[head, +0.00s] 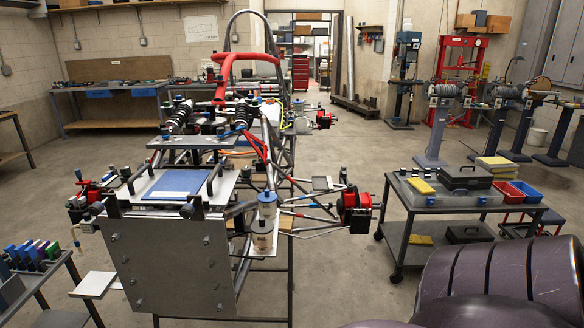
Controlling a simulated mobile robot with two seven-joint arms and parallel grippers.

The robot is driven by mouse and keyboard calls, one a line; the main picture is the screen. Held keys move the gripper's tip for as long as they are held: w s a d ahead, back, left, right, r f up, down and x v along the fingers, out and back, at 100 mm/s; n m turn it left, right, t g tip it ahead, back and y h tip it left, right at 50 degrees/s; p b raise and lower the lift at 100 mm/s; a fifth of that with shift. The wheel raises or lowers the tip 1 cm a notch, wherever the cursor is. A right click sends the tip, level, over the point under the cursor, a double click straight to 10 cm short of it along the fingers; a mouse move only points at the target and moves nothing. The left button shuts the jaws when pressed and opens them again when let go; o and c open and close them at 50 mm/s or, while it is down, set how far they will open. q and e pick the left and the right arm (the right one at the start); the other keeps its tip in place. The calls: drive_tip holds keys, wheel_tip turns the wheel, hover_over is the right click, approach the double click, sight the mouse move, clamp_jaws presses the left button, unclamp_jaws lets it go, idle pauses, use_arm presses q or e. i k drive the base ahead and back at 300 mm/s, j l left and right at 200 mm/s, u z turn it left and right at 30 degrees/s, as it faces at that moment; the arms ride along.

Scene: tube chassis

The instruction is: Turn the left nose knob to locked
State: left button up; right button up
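The tube chassis stands in the middle of the head view, its nose towards me. A grey front plate (165,262) closes the nose. A small dark knob-like fitting (97,208) sits at the plate's upper left corner, and a similar one (188,210) is at its upper right. Which of these small parts is the left nose knob, and whether it is locked, I cannot tell at this size. A blue panel (178,184) lies flat behind the plate's top edge. Neither of my grippers is in view.
A cart (460,209) with cases and bins stands to the right. A small table (42,268) with coloured items is at the lower left. Floor shows between chassis and cart.

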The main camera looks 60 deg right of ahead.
sight(246, 172)
drive_tip(key=z, duration=1.4)
